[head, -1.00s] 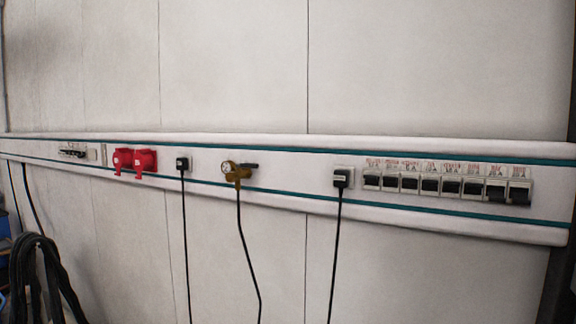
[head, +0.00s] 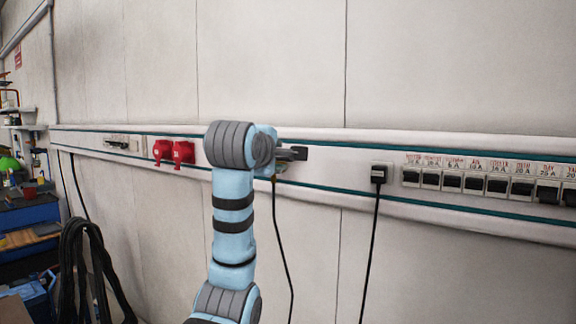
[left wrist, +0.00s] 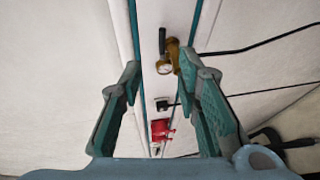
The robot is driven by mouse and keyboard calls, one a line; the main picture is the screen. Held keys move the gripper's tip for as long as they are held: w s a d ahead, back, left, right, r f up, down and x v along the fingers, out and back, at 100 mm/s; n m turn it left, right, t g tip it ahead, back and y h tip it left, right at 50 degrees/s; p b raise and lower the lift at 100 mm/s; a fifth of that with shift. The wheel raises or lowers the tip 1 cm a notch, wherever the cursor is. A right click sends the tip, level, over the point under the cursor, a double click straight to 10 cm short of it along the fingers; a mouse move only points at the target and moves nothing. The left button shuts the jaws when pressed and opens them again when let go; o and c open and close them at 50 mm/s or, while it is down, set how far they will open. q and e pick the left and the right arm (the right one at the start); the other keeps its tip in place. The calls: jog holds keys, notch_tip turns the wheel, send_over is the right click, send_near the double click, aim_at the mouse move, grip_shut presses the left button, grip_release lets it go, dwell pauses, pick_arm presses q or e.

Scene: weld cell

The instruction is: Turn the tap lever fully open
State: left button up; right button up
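The brass tap (left wrist: 172,52) with its round gauge sits on the wall rail in the left wrist view. Its dark lever (left wrist: 162,40) points toward the top of that picture. My left gripper (left wrist: 160,67) is open, with its fingers apart and nothing between the pads. The tap shows beyond the fingertips, close to the right-hand finger; I cannot tell whether they touch. In the head view my left gripper (head: 292,154) is in front of the rail, and my wrist and fingers hide most of the tap. My right gripper is not in view.
Red sockets (head: 173,152) are on the rail left of my arm. A black plug (head: 378,174) with a hanging cable and a row of breakers (head: 487,183) are to the right. A black cable (head: 280,230) hangs below the tap. Coiled cables (head: 90,265) hang at lower left.

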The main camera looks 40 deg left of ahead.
aim_at(284, 159)
pick_arm(q)
jog(key=p+x, duration=0.5)
jog(key=x, duration=0.9)
jog(key=shift+w+f, duration=0.1)
jog(key=shift+w, duration=0.15)
jog(key=shift+w+f, duration=0.15)
grip_shut()
